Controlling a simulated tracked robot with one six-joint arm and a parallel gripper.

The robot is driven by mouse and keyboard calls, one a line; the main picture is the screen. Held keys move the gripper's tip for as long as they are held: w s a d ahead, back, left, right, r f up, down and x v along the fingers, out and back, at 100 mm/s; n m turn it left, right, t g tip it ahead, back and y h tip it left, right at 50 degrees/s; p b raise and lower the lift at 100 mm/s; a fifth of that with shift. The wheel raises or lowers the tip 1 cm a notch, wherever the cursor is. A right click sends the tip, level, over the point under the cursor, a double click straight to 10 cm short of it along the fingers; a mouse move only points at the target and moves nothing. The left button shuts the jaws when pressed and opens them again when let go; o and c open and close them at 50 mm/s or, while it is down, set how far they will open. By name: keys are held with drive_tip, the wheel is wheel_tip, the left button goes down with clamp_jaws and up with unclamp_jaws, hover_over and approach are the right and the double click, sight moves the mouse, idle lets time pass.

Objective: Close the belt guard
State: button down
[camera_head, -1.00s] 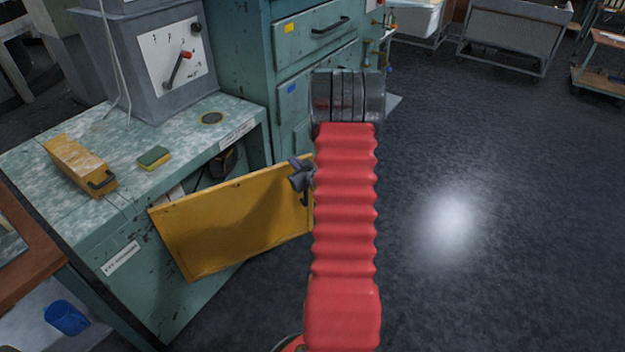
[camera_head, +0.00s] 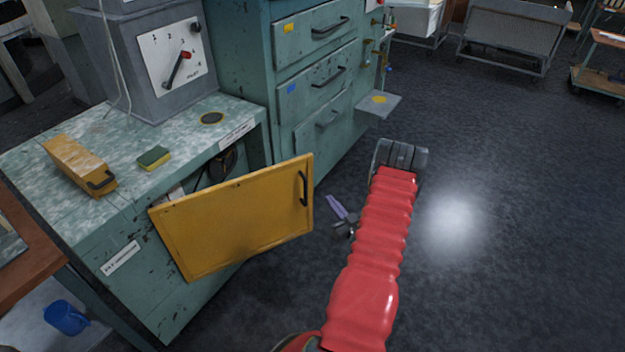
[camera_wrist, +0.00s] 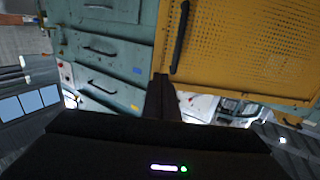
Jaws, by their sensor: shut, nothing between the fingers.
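The belt guard (camera_head: 235,222) is a yellow panel standing swung open from the front of the teal bench cabinet. Its dark handle (camera_head: 303,188) is near the panel's free right edge. In the wrist view the guard (camera_wrist: 245,50) fills the upper right as a perforated yellow sheet, with the handle (camera_wrist: 180,38) upright near its left edge. My gripper (camera_head: 333,205) is shut and empty, just right of the guard's free edge and apart from the handle in the head view. In the wrist view the closed fingers (camera_wrist: 161,82) point at the guard's lower left corner.
Behind the guard, an opening (camera_head: 222,165) in the cabinet shows dark parts. A yellow box (camera_head: 78,163) and a sponge (camera_head: 154,158) lie on the benchtop (camera_head: 120,133). A teal drawer cabinet (camera_head: 320,75) stands behind. The floor right of my arm is clear.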

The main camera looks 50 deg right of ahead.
sight(308, 173)
drive_tip(key=shift+w, duration=0.15)
drive_tip(key=x, duration=1.3)
drive_tip(key=shift+w+d, duration=0.15)
drive_tip(key=shift+w, duration=0.2)
